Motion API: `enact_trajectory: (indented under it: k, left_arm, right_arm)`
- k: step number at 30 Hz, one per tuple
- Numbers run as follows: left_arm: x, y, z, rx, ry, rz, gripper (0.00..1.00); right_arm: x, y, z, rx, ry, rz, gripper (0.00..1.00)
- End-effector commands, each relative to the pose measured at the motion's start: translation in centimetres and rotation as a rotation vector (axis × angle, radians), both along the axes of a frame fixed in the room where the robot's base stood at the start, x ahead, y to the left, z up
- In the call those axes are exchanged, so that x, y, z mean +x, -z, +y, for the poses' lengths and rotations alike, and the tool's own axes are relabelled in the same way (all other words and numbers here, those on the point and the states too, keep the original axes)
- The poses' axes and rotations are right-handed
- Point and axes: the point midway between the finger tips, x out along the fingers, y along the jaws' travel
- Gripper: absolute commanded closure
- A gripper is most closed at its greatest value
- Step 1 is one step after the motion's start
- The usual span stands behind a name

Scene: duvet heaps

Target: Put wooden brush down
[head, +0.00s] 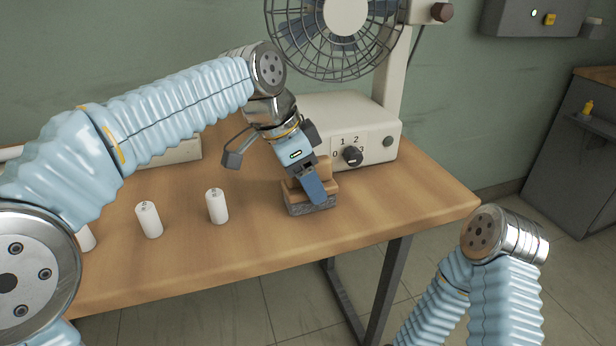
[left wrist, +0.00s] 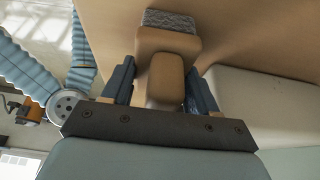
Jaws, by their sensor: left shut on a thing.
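The wooden brush (head: 325,187) has a tan wooden body and a grey bristle block on its underside. In the head view it is at the table's front right, bristles down, at or very near the tabletop; I cannot tell whether it touches. My left gripper (head: 308,178) comes from above and is shut on the brush, its blue fingers on both sides of the handle. In the left wrist view the brush (left wrist: 165,45) sits between the two fingers (left wrist: 160,85), its grey bristles at the far end. My right arm shows at the lower right, but its gripper is out of view.
The wooden table (head: 400,205) has free room right of the brush. A fan (head: 350,110) with a dial stands just behind it. White cylinders, one of them here (head: 217,206), stand to the left. A pale box (head: 170,152) lies farther back.

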Motion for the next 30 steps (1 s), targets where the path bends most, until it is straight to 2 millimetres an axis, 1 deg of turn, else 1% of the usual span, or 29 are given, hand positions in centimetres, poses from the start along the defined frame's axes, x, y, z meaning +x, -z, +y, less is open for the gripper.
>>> enact_trajectory:
  k: [4,5,10,18,22,23,24,26,30]
  left_arm:
    - [0.0,0.2,0.1,0.004,-0.002,0.004,0.8]
    - [0.0,0.3,0.1,0.004,-0.002,0.005,0.39]
    - [0.0,0.2,0.1,0.004,-0.002,0.004,0.13]
    - [0.0,0.2,0.1,0.003,-0.001,0.004,0.12]
    - [0.0,0.9,0.0,0.003,-0.002,0.003,0.12]
    - [0.0,0.7,0.1,0.001,-0.002,0.003,0.12]
    - [0.0,-0.5,0.4,0.0,-0.003,0.0,0.12]
    - [-0.2,-1.8,0.9,-0.001,-0.003,0.0,0.12]
    - [0.0,-5.2,2.5,-0.001,-0.005,0.0,0.12]
  right_arm:
    - [0.0,0.1,0.0,0.0,0.0,0.0,0.57]
    - [0.0,0.1,0.0,0.0,0.0,0.0,0.57]
    - [0.0,0.1,0.0,0.0,0.0,0.001,0.57]
    - [0.0,0.1,0.0,0.0,0.0,0.001,0.57]
    - [0.0,1.0,0.0,0.0,0.001,0.0,0.57]
    - [0.0,1.0,0.0,-0.001,0.001,0.001,0.57]
    - [0.0,0.5,0.0,-0.001,0.001,0.001,0.57]
    - [0.0,0.3,0.0,0.0,0.001,0.0,0.57]
    - [0.0,-0.4,0.0,0.0,0.0,0.001,0.57]
